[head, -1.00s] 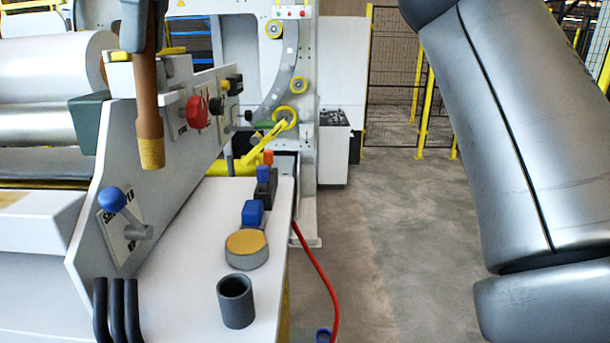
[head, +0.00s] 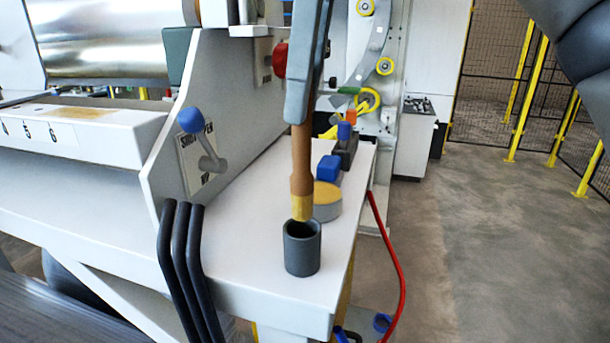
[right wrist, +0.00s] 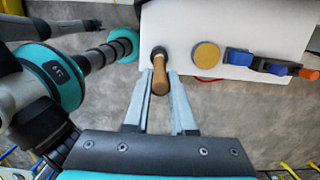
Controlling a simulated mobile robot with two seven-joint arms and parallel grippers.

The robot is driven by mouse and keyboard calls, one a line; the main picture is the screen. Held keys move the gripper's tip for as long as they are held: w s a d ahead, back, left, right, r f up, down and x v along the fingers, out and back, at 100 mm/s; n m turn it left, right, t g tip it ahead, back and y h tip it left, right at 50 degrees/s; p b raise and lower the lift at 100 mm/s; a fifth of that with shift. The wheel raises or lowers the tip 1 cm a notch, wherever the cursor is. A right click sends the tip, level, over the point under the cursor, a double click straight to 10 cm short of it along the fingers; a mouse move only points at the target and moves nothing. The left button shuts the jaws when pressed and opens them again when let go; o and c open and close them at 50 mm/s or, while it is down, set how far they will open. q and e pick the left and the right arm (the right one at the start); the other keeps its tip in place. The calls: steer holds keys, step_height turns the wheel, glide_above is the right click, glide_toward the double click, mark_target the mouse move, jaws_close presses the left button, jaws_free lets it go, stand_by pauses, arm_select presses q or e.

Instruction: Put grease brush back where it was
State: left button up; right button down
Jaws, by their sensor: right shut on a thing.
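The grease brush (head: 301,175) has a brown wooden handle and a yellowish bristle end. It hangs nearly upright in the head view, bristles down, its tip at the mouth of the dark grey cup (head: 302,252). I cannot tell whether the tip is just above the rim or slightly inside. My right gripper (head: 306,115) is shut on the upper handle. In the right wrist view the handle (right wrist: 160,82) is between the two fingers (right wrist: 161,76), with the cup (right wrist: 158,52) beyond it. The cup stands upright near the white table's corner.
On the white table (head: 245,235), a round yellow-topped tin (head: 327,203) stands behind the cup, then blue-topped items (head: 328,168). A panel with a blue-knobbed lever (head: 191,121) rises left. Black bent bars (head: 183,265) are at the front edge. A red hose (head: 390,245) hangs right.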

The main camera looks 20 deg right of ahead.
mark_target(302, 173)
steer(key=shift+f+b, duration=0.6)
steer(key=shift+f, duration=2.85)
steer(key=c, duration=1.2)
jaws_free()
steer(key=shift+f, duration=0.15)
steer(key=o, duration=0.4)
steer(key=shift+o, duration=0.2)
step_height(302, 173, up, 12)
steer(key=s+d+p, duration=0.1)
steer(key=p, duration=0.3)
steer(key=shift+d+r, duration=0.2)
